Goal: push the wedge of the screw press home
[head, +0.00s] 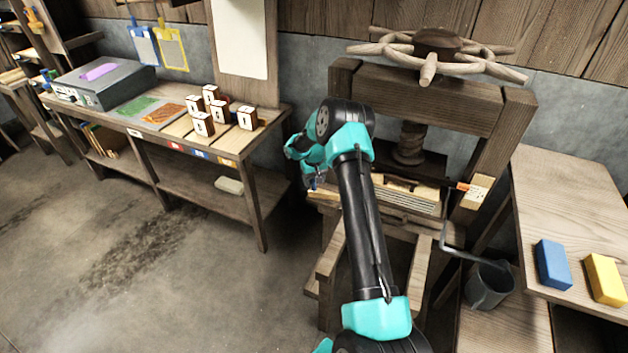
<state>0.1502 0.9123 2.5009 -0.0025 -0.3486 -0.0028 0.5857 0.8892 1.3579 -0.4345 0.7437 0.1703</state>
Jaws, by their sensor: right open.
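The wooden screw press (430,95) stands right of the middle, with a spoked wheel (438,45) on top and a thick screw (410,145) below its beam. A stack of pale, layered boards (410,195) lies on its bed. A small pale wooden piece (326,198) shows at the left end of the bed; I cannot tell whether it is the wedge. My right gripper (312,187) is open, small and partly hidden behind my own arm, close beside that piece. I cannot tell whether they touch. My right arm covers part of the press. My left gripper is out of view.
A side table at right (580,200) holds a blue block (553,265) and a yellow block (605,279). A bench at left (235,150) carries several lettered cubes and a grey box (104,82). The floor at left is clear.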

